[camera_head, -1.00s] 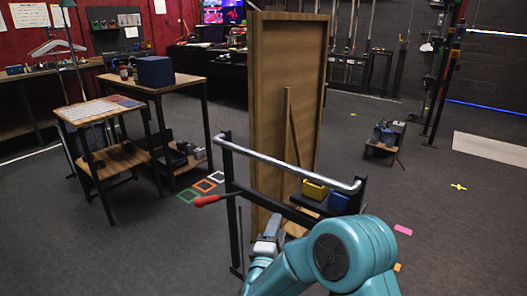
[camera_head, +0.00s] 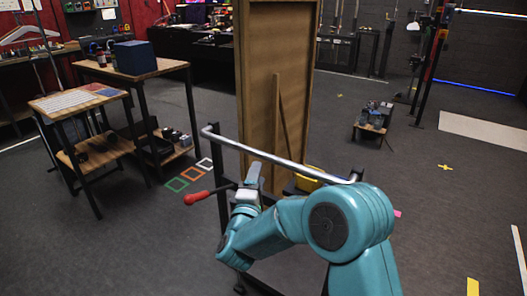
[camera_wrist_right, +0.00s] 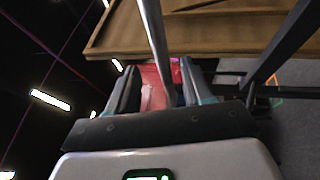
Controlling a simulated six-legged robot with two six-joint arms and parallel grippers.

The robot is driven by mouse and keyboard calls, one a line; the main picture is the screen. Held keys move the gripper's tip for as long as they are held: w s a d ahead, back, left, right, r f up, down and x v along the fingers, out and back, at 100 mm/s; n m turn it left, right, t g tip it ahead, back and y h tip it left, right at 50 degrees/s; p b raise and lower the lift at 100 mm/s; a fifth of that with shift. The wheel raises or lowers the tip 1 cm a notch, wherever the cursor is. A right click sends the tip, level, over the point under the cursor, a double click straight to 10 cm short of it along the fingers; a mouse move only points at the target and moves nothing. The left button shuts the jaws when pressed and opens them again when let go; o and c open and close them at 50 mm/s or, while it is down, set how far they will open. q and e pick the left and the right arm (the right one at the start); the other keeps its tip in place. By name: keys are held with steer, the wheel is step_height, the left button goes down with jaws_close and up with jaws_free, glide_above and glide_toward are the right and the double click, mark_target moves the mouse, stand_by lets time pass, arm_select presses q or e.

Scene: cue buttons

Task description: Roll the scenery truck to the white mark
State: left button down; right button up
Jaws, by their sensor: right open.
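The scenery truck is a tall wooden flat (camera_head: 272,80) on a dark wheeled frame with a silver push bar (camera_head: 290,163). A red-handled lever (camera_head: 196,198) sticks out on its left side. My right gripper (camera_head: 252,180) is just below the push bar, left of its middle. In the right wrist view the bar (camera_wrist_right: 153,40) runs between the two open fingers (camera_wrist_right: 160,82), with red behind it; I cannot tell whether they touch. A white square outline (camera_head: 204,164) lies on the floor beside orange (camera_head: 190,173) and green ones. My left gripper is out of view.
A wooden table (camera_head: 84,98) and a taller one (camera_head: 170,66) with a blue box stand at the left, near the floor squares. A low cart (camera_head: 370,130) stands at the back right. White strips lie on the floor at right. The grey floor between is clear.

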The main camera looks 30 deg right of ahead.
steer(key=x, duration=1)
steer(key=shift+w+d, duration=0.15)
steer(key=shift+w, duration=0.05)
jaws_close()
